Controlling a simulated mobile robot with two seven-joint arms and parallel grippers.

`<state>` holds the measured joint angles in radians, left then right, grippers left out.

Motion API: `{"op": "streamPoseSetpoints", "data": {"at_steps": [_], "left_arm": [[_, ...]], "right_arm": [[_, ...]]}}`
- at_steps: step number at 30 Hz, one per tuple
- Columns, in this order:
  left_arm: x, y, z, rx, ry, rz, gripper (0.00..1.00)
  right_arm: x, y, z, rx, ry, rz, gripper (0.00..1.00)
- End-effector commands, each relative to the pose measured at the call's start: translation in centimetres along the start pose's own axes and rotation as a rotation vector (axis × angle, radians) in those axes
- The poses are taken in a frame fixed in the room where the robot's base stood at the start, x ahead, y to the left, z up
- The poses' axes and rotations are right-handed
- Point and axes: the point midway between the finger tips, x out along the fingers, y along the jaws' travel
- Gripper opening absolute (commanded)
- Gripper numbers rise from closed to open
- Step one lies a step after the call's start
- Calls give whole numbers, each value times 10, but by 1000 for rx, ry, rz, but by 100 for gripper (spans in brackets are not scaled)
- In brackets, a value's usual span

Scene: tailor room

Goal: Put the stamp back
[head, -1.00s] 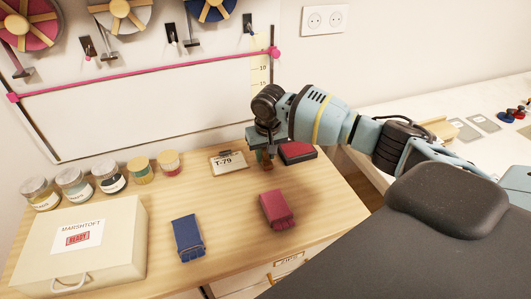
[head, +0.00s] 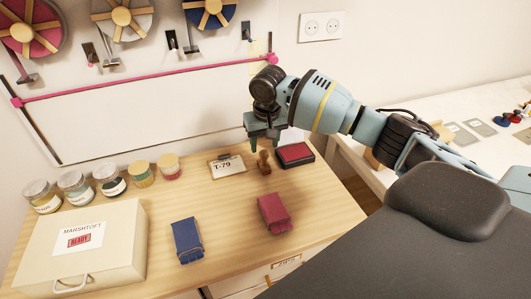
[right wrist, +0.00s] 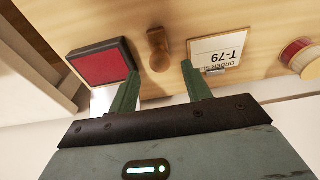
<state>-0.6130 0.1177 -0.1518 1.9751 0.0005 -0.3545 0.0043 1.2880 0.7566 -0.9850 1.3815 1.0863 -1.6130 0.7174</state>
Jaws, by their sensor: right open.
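The stamp (head: 264,162), with a brown wooden handle, stands upright on the wooden table between the red ink pad and the T-79 order card. My right gripper (head: 264,137) is above the stamp, open and empty, apart from it. In the right wrist view the stamp (right wrist: 158,50) shows just beyond the gap between the open green fingers (right wrist: 160,80). The red ink pad (head: 295,153) is in a dark case right of the stamp. The T-79 card (head: 227,166) lies left of it. My left gripper is not in view.
A cream case (head: 80,248) marked READY, a blue folded cloth (head: 187,240) and a red one (head: 273,213) lie toward the front. Several jars (head: 110,179) line the back left. A white board (head: 150,115) stands behind. The table between the card and cloths is clear.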

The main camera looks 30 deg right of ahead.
Motion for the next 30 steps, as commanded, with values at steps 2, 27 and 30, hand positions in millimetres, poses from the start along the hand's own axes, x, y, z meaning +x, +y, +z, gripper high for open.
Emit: {"op": "streamPoseSetpoints", "data": {"at_steps": [2,27,30], "left_arm": [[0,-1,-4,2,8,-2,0],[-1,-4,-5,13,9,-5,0],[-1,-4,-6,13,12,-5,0]], "right_arm": [[-19,0,-1,1,5,-2,49],[-53,0,0,0,-1,0,49],[-53,0,0,0,-1,0,49]]}}
